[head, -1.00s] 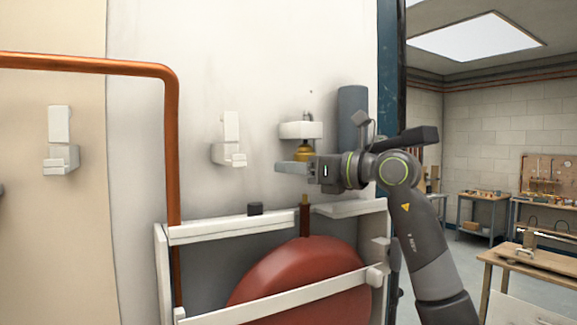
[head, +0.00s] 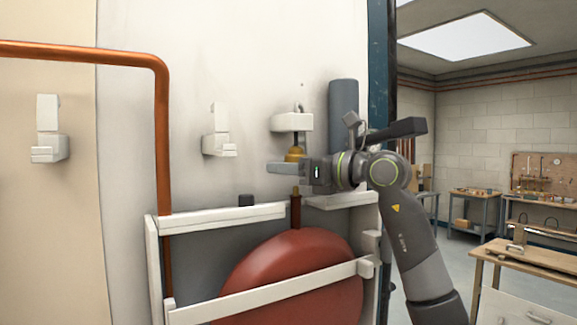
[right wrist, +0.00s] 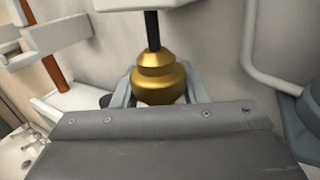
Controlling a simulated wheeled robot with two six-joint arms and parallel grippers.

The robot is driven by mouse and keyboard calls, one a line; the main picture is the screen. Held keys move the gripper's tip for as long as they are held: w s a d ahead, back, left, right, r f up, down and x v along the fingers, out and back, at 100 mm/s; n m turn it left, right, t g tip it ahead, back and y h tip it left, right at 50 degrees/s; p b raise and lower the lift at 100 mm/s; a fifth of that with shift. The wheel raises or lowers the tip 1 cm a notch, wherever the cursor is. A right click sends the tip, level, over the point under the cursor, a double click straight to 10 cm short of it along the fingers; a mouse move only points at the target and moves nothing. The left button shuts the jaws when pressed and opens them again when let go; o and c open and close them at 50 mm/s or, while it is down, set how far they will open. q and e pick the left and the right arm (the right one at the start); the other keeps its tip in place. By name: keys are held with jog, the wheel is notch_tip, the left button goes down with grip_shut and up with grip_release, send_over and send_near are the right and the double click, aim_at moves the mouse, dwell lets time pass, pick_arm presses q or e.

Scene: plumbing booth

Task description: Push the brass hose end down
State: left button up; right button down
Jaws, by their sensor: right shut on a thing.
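The brass hose end (head: 294,154) hangs below a white wall bracket (head: 292,122) in the head view. In the right wrist view the brass hose end (right wrist: 160,78) is a stepped gold piece on a black hose (right wrist: 152,30). My right gripper (head: 286,168) is shut on it, with a finger on each side in the wrist view. A brown-copper upright pipe (head: 295,208) stands just below the gripper, above the red round tank (head: 290,275). A gap shows between the gripper and this pipe. My left gripper is not in view.
A white frame (head: 225,218) surrounds the tank, with a small black cap (head: 246,200) on its top rail. A copper pipe (head: 162,150) runs down the left. A grey cylinder (head: 343,110) stands behind my right arm. Two white wall brackets (head: 219,135) (head: 49,130) hang further left.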

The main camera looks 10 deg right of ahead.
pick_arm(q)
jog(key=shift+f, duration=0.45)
pick_arm(e)
jog(key=shift+f, duration=0.6)
jog(key=c, duration=1.3)
grip_release()
jog(key=shift+o, duration=0.2)
jog(key=shift+w+a, duration=0.1)
